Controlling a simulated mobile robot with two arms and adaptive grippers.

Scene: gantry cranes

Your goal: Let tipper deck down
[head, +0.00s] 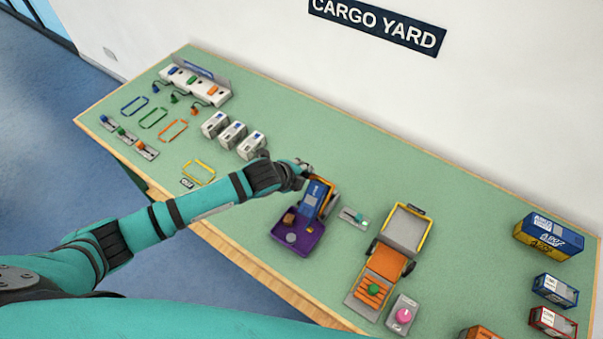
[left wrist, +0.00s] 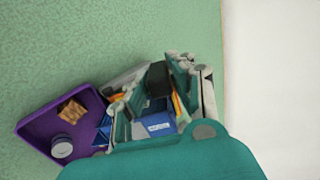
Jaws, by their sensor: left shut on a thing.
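The blue tipper deck (head: 315,198) stands tilted on its base, with its upper end raised and its lower end toward a purple tray (head: 301,246). A brown block (head: 289,218) and a grey round piece (head: 291,238) lie in the tray. My left gripper (head: 303,167) is at the raised upper end of the deck and shut on it. In the left wrist view the gripper fingers (left wrist: 158,95) close around a dark part by the blue deck (left wrist: 158,126); the exact contact is partly hidden. My right gripper is not in view.
A small slider with a teal knob (head: 358,217) is just right of the tipper. A grey and orange truck (head: 388,262) and a pink knob box (head: 403,314) stand further right. White boxes (head: 233,135) stand to the left. Containers (head: 549,238) stand far right.

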